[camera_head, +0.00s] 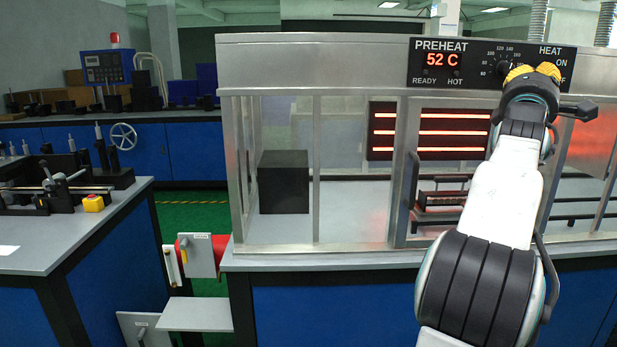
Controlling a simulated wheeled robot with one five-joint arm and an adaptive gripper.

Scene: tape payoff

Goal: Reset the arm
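My arm rises from the lower right of the head view, and its wrist is in front of the preheat panel (492,64). My gripper (533,72) is at the upper end of the arm, by the HEAT label, and shows yellow parts. Its fingertips are not clear enough to tell whether they are apart or closed, or whether they touch the panel's knob. The panel reads 52 C. A knob (503,68) with a dial scale is just left of the gripper.
A metal-framed glass enclosure (315,170) stands on the bench, with glowing red heater bars (440,132) and a black block (284,181) inside. Another workbench (60,235) is at the left. Green floor shows between the benches.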

